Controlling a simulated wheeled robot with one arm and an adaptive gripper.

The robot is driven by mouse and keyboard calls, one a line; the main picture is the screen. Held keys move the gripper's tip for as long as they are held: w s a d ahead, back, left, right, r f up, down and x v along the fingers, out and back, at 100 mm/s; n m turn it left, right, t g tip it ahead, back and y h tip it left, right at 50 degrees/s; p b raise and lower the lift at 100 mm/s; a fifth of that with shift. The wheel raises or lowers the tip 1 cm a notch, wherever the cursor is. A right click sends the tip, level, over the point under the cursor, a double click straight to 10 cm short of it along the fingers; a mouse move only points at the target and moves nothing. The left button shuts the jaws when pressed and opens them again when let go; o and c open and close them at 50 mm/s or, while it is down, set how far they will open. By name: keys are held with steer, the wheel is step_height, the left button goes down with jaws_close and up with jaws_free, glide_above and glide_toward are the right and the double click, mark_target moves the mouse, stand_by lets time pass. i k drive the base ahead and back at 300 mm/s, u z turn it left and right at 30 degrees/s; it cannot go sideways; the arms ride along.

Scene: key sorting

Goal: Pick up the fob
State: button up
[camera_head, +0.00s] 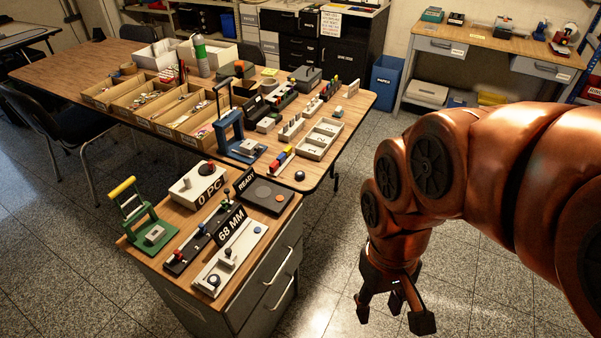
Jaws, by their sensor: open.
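My gripper (393,308) hangs at the lower right over the bare floor, fingers down, open and empty. It is to the right of the drawer cabinet (274,248) and touches nothing. I cannot surely tell which thing is the fob. A small dark round item (300,176) lies alone near the front right corner of the long wooden table (332,174). Small items, too small to make out, lie in the open sorting boxes (160,103) on that table.
The cabinet top holds a green press (150,229), a "0 PC" box (194,188), a "READY" pad (265,196) and a "68 MM" gauge (231,258). A blue press (236,140) stands on the table. A blue bin (384,78) stands behind. Floor around my gripper is clear.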

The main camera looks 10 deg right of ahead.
mark_target(299, 175)
steer(key=z, duration=0.05)
steer(key=k, duration=0.5)
steer(key=u, duration=2)
steer(key=i, duration=1.45)
steer(key=z, duration=2.05)
